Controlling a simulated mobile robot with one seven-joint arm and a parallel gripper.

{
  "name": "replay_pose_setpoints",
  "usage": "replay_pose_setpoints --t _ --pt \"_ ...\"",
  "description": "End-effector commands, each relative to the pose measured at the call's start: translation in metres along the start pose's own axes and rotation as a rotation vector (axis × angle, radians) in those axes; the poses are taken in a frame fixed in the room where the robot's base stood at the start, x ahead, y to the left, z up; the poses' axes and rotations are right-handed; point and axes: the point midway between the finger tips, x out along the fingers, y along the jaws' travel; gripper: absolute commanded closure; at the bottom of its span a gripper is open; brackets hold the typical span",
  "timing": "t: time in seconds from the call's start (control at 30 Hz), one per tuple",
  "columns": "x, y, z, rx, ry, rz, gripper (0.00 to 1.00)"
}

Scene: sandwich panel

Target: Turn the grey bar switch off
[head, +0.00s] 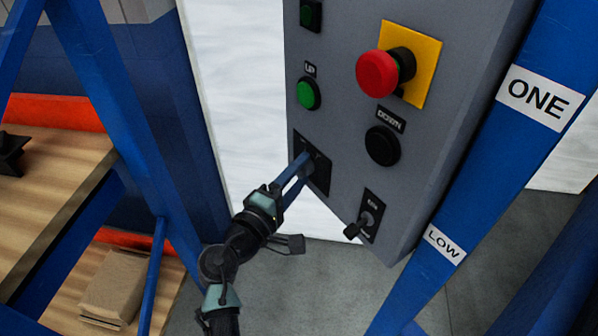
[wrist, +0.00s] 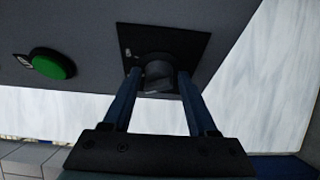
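The grey bar switch (wrist: 158,73) sits on a square black plate (wrist: 190,45) on the panel's face. In the wrist view it shows between my two blue fingers. In the head view the black plate (head: 322,172) is low on the panel, and my fingers hide most of the switch. My gripper (head: 304,163) reaches up to the plate from the lower left. In the wrist view my gripper (wrist: 157,80) has its fingers apart, one on each side of the switch. Whether either finger touches the bar is not clear.
The grey panel (head: 345,65) also carries a green UP button (head: 307,94), a black DOWN button (head: 382,146), a red mushroom button (head: 377,75) and a small black lever switch (head: 369,216). A blue post (head: 500,130) stands right; wooden shelves (head: 50,165) stand left.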

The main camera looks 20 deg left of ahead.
Motion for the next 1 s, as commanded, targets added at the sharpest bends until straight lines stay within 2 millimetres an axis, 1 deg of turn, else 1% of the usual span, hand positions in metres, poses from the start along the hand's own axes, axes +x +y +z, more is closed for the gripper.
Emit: replay_pose_setpoints --t 0.03,0.07,0.1,0.37,0.47,0.57,0.8,0.9,1.0 --pt "0.0 0.0 0.0 0.0 0.0 0.0 0.31" --pt "0.0 0.0 0.0 0.0 0.0 0.0 0.25" --pt "0.0 0.0 0.0 0.0 0.0 0.001 0.25" --pt "-0.001 0.001 0.0 0.001 0.0 0.002 0.25" --pt "-0.007 0.001 0.0 0.001 0.001 0.002 0.25" --pt "-0.021 0.0 -0.001 0.0 0.003 0.001 0.25" --pt "-0.075 -0.001 -0.001 0.001 0.003 -0.001 0.25" --pt "-0.095 -0.001 -0.001 0.001 0.003 0.0 0.25" --pt "-0.112 -0.001 -0.001 0.001 0.003 0.0 0.25"
